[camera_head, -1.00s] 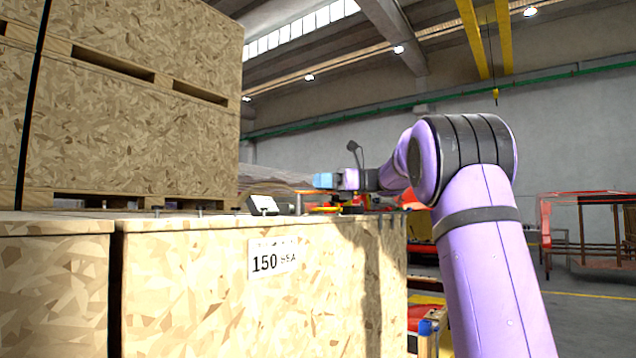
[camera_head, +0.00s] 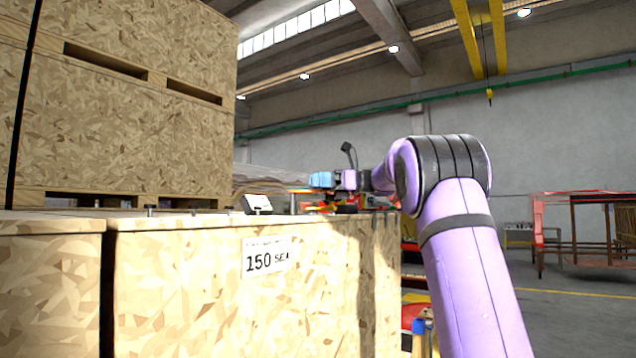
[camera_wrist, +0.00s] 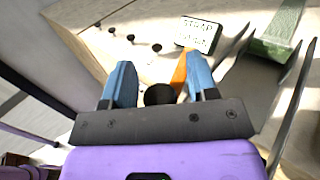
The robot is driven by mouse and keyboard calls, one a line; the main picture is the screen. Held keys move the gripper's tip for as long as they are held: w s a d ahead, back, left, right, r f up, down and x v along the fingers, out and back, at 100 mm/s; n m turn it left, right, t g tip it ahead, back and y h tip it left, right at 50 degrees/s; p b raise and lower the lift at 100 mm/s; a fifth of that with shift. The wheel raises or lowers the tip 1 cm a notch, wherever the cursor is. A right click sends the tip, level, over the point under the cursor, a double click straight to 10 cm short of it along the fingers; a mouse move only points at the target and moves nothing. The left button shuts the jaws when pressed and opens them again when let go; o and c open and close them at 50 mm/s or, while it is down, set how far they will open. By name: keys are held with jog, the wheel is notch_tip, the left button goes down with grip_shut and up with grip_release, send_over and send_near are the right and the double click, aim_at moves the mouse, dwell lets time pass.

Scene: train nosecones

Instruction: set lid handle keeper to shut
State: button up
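My gripper (camera_head: 321,180) hangs above the far right part of the crate top (camera_head: 180,220), its blue fingers pointing left. In the wrist view my gripper (camera_wrist: 157,75) has its two blue fingers spread apart with nothing clamped. A dark round knob (camera_wrist: 160,94) shows between the finger bases; I cannot tell its distance. An orange strip (camera_wrist: 180,72) lies beside the right finger, partly hidden by it. A small white label plate reading "STRAP" (camera_wrist: 199,34) stands beyond the fingers; its lower line is unclear. I cannot make out for certain which part is the lid handle keeper.
Several dark pegs, one of them this peg (camera_wrist: 157,47), line the crate top. A green block (camera_wrist: 278,28) and dark curved bands (camera_wrist: 290,110) are at the right. Tall stacked crates (camera_head: 130,120) rise at the left. A red frame (camera_head: 580,225) stands far right.

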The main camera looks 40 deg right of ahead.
jog(key=v, duration=1)
jog(key=shift+s+d, duration=0.2)
jog(key=shift+d, duration=0.15)
